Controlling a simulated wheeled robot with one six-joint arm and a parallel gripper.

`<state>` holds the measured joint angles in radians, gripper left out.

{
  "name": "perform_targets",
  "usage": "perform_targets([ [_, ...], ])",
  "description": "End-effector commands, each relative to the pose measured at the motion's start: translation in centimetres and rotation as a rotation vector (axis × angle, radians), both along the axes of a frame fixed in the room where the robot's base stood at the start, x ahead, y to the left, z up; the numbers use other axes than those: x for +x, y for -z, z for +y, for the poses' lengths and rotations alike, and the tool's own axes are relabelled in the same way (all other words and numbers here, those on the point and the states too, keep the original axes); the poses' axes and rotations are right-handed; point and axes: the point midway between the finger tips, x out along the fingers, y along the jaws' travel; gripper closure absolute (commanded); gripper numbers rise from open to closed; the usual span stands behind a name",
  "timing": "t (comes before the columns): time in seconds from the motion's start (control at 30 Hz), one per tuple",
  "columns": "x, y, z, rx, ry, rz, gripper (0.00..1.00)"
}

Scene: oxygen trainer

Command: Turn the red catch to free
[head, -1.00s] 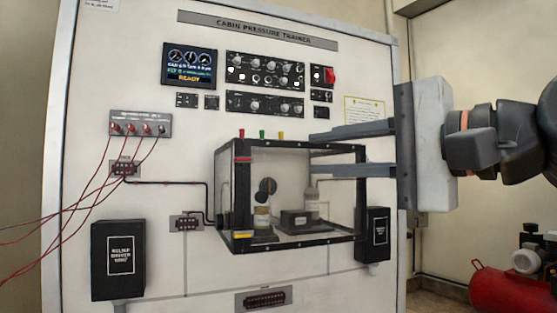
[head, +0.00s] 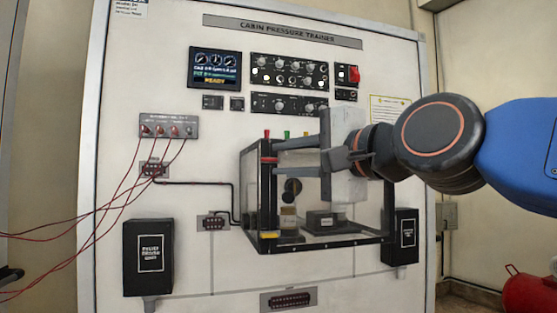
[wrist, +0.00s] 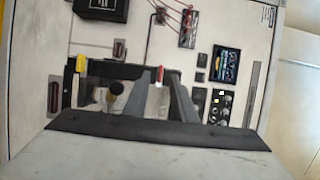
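The red catch (head: 268,160) is a small red bar across the upper part of the left front post of the clear, black-framed box (head: 320,246). My gripper (head: 276,160) reaches in from the right, with its fingers one above the other at the catch's height. The fingers are apart, and the tips are close to the post. In the wrist view, the catch (wrist: 159,74) shows between the tips of my open gripper (wrist: 160,82). I cannot tell whether either finger touches it.
The box hangs on the white trainer panel (head: 200,190). Red, green and yellow posts stand on its top. A yellow label (head: 269,235) sits low on the left post. Black units (head: 148,258) flank the box. Red leads (head: 100,215) hang at the left.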

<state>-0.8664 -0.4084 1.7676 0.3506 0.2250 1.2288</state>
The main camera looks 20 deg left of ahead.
Motion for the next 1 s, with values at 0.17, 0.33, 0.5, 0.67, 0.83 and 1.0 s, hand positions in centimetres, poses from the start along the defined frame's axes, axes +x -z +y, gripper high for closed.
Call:
perform_targets([
  [0.17, 1.1, 0.0, 1.5, 0.000, 0.000, 0.000, 0.76],
  [0.33, 1.5, 0.0, 2.0, 0.001, 0.000, -0.001, 0.76],
  [0.5, 1.5, 0.0, 2.1, 0.001, 0.000, -0.001, 0.76],
  [0.67, 1.5, 0.0, 2.1, 0.001, 0.000, -0.001, 0.90],
  [0.83, 1.5, 0.0, 2.1, 0.000, 0.000, 0.000, 1.00],
  [1.0, 1.5, 0.0, 2.1, -0.006, 0.000, -0.005, 1.00],
])
